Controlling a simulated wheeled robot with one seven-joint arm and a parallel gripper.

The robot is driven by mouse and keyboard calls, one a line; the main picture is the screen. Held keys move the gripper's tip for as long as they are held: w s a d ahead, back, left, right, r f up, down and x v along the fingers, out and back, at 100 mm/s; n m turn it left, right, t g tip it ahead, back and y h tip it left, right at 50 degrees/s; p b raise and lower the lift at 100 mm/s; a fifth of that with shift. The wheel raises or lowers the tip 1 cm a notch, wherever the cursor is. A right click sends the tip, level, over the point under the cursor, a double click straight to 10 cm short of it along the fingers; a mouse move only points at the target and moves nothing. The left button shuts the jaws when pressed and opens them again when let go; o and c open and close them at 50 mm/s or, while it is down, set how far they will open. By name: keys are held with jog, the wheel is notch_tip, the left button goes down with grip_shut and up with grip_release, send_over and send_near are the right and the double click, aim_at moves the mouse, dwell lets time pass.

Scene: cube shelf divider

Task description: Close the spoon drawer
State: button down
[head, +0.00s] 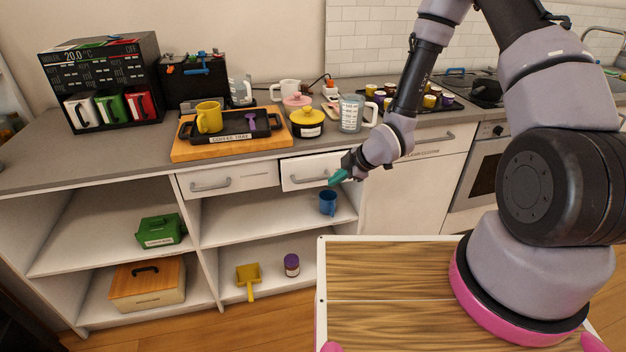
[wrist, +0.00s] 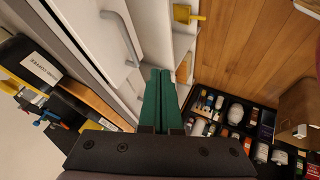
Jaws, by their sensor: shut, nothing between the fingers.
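Two white drawers sit under the counter: a left drawer (head: 235,179) and a right drawer (head: 310,170), each with a grey bar handle. No spoon label is readable on either. The left front looks flush; the right front may stand out slightly, but I cannot tell how far. My gripper (head: 338,177) is shut and empty, its teal fingers at the right end of the right drawer front; contact is unclear. In the wrist view the green fingers (wrist: 160,98) lie together beside white drawer fronts, with one handle (wrist: 122,36) at upper left. The drawer interiors are hidden.
Below are open shelves with a blue mug (head: 328,202), green box (head: 160,230), yellow scoop (head: 248,277) and purple-lidded jar (head: 291,264). The counter (head: 130,159) above holds a coffee tray (head: 228,133), yellow pot (head: 307,122) and glass jug (head: 352,113).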

aim_at(311, 176)
jog(key=w+a+f, duration=0.6)
jog(key=w, duration=0.1)
jog(key=shift+f, duration=0.2)
jog(key=shift+w+a, duration=0.1)
jog(key=w, duration=0.2)
jog(key=w+a, duration=0.1)
jog(key=w, duration=0.1)
jog(key=shift+w+a, duration=0.1)
jog(key=shift+s+f, duration=0.1)
jog(key=shift+s, duration=0.1)
